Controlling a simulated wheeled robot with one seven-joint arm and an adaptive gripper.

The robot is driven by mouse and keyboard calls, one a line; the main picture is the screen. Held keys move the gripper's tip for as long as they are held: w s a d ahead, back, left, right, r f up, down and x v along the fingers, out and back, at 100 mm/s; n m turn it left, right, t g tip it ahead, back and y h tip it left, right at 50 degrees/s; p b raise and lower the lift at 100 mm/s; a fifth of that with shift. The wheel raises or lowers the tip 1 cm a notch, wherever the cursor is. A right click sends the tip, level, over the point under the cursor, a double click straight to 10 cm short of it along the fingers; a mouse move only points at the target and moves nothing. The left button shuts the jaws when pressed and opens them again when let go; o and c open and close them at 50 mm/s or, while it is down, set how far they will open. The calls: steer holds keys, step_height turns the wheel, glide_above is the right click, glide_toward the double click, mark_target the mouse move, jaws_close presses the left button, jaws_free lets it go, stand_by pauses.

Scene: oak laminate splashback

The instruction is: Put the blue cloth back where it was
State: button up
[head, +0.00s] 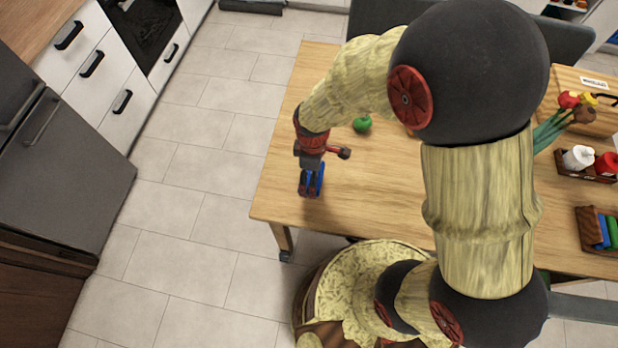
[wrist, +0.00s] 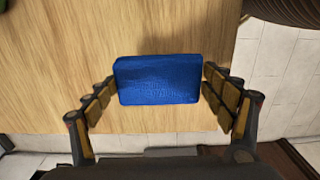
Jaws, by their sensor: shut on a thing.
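The blue cloth (wrist: 158,80) is a folded rectangular block, seen in the middle of the wrist view. My gripper (wrist: 160,88) has a finger against each side of it and is shut on it. In the head view the gripper (head: 311,188) points down over the left front part of the wooden table (head: 285,170), and a strip of the blue cloth (head: 319,180) shows between its fingers. I cannot tell whether the cloth touches the tabletop. A wooden rack (head: 590,222) at the right edge of the table holds another blue item and a green one.
A green round object (head: 362,124) lies on the table behind my gripper. A caddy with white and red bottles (head: 578,158) and a crate with coloured tops (head: 592,112) stand at the right. My arm hides the table's middle.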

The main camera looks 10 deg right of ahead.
mark_target(309, 177)
steer(key=shift+w+a+f+b, duration=0.1)
steer(key=shift+w+f+b, duration=0.1)
steer(key=shift+w+f, duration=0.35)
steer(key=shift+w+a+f+b, duration=0.15)
steer(key=shift+w+f, duration=0.2)
steer(key=shift+f, duration=0.3)
steer(key=shift+w+f+b, duration=0.2)
steer(key=shift+f+b, duration=0.5)
steer(key=shift+f, duration=0.9)
steer(key=shift+f, duration=0.1)
steer(key=o, duration=1.1)
